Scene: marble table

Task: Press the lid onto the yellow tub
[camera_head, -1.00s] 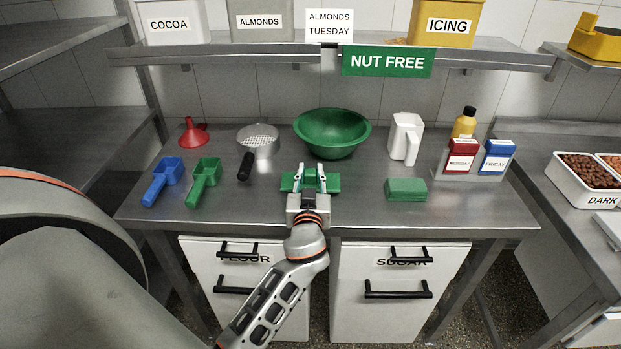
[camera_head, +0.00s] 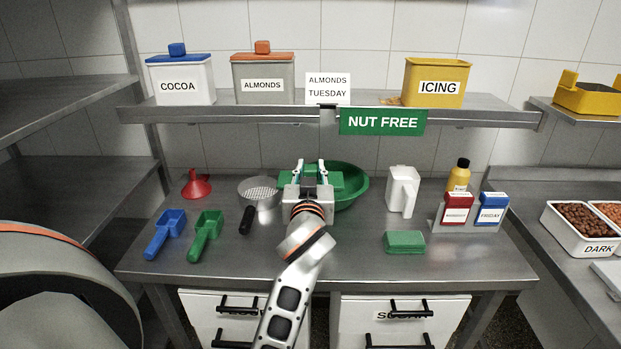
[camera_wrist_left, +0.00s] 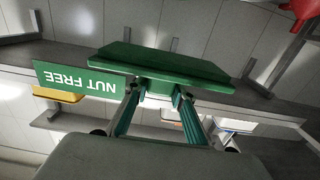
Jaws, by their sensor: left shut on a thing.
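The yellow tub (camera_head: 437,92), labelled ICING, stands on the raised shelf right of centre with no lid on it. It shows partly, upside down, in the left wrist view (camera_wrist_left: 58,96). My left gripper (camera_head: 311,172) is shut on the knob of a flat green lid (camera_head: 336,183). The lid fills the upper middle of the left wrist view (camera_wrist_left: 165,65). In the head view it overlaps the left part of the green bowl, below the shelf and left of the tub. My right gripper is not in view.
A green NUT FREE sign (camera_head: 382,121) hangs on the shelf's front edge (camera_head: 230,112). An ALMONDS TUESDAY card (camera_head: 328,89) stands left of the tub, with an orange-brown spill (camera_head: 389,100) between. The green bowl (camera_head: 353,190) and white jug (camera_head: 403,190) stand on the table below.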

